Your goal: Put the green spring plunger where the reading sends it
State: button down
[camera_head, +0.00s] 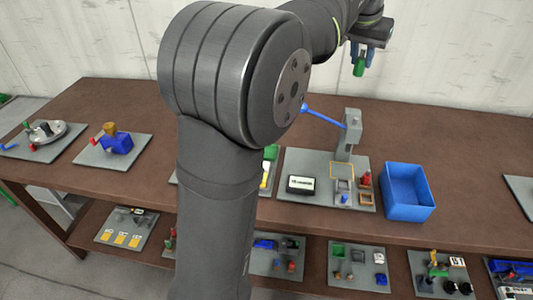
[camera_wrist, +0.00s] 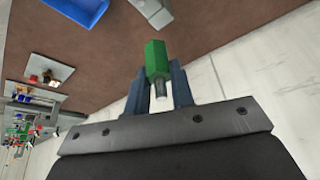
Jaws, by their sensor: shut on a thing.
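My gripper (camera_head: 368,54) is raised at the upper right of the head view, above the back of the table. It is shut on the green spring plunger (camera_head: 359,67), which hangs below the fingers. In the wrist view the plunger (camera_wrist: 155,58) has a green faceted body and a grey metal pin, held between the two blue-grey fingers (camera_wrist: 159,92). On the table is a grey plate (camera_head: 290,160) with a small readout (camera_head: 301,185), its text too small to read. The plate also bears a yellow square outline (camera_head: 342,170), small square frames and a grey post with a blue lever (camera_head: 325,115).
A blue open bin (camera_head: 407,190) stands right of the plate. A red part (camera_head: 366,179) is on the plate's right side. Other plates with parts are at the left and on the lower shelf. My arm hides the table's middle. The back right of the table is clear.

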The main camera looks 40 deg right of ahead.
jog(key=w+a+f+n+t, duration=0.1)
jog(key=w+a+f+n, duration=0.25)
jog(key=w+f, duration=0.75)
jog(key=w+a+f+n, duration=0.1)
jog(key=w+a+f, duration=0.2)
jog(key=f, duration=0.3)
jog(key=w+a+f+n+t+y, duration=0.1)
jog(key=w+a+f+n, duration=0.1)
jog(key=f, duration=0.4)
jog(key=w+a+f+n+y, duration=0.1)
jog(key=w+a+f, duration=0.3)
jog(key=f, duration=0.3)
jog(key=shift+a+n, duration=0.25)
jog(key=shift+a, duration=0.5)
jog(key=shift+f, duration=2.05)
jog(key=shift+f, duration=0.2)
jog(key=c, duration=1.3)
grip_release()
jog(key=shift+o, duration=0.2)
jog(key=shift+r, duration=0.15)
